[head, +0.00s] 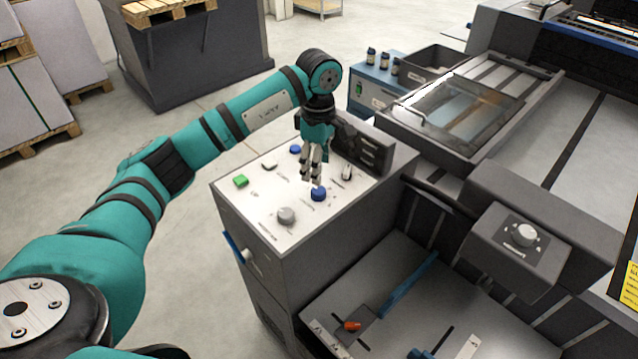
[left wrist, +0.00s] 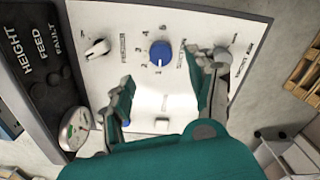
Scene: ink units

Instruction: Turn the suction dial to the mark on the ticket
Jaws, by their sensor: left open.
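A blue dial (head: 318,194) sits on the white top of the control console (head: 262,212). In the left wrist view the blue dial (left wrist: 160,54) has numerals around it, and small lettering beside it is too blurred to read surely. My left gripper (head: 313,180) is open above the console, close to the blue dial. In the left wrist view its fingers (left wrist: 168,78) are spread, with the blue dial between and just beyond their tips. I cannot tell any contact. I cannot make out a ticket. My right gripper is not in view.
A grey knob (head: 286,215), a black-and-white knob (head: 347,172), a green button (head: 240,181) and another blue control (head: 295,149) share the console top. A dark raised panel (head: 365,150) stands at its back edge.

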